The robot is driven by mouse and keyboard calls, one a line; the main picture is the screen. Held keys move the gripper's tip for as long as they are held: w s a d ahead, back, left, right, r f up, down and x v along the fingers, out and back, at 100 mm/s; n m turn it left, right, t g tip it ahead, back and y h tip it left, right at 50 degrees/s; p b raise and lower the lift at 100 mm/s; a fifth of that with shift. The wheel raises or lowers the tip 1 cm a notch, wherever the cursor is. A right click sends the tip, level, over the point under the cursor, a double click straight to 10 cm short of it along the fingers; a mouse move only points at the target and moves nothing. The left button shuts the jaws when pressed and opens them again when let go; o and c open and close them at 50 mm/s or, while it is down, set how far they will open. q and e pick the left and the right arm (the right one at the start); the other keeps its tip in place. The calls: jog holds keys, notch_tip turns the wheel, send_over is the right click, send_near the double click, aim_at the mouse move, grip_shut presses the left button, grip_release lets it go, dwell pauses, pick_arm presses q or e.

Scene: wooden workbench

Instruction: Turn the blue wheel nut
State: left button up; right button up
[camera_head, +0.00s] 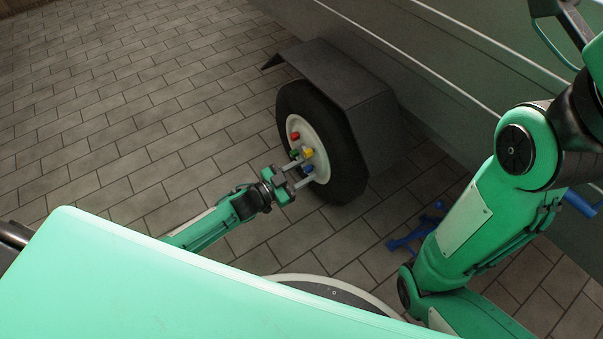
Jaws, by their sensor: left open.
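The wheel (344,157) has a black tyre and a cream rim with coloured nuts on it. The blue wheel nut (308,169) is low on the rim, below the yellow nut (308,153). A red nut (295,135) is higher up and a green nut (294,154) is at the left. My left gripper (294,175) reaches in from the left, open, with its fingertips close to the rim near the blue nut. I cannot tell whether they touch the nut. My right arm stands at the right; its gripper is not seen.
A dark mudguard (345,75) covers the wheel's top and right side. The grey-green trailer side (440,75) rises behind it. A blue metal object (418,236) lies on the paving at the right, partly behind my right arm. The paving (110,120) at the left is clear.

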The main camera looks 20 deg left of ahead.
pick_arm(q)
grip_shut()
jog(key=shift+r, duration=0.1)
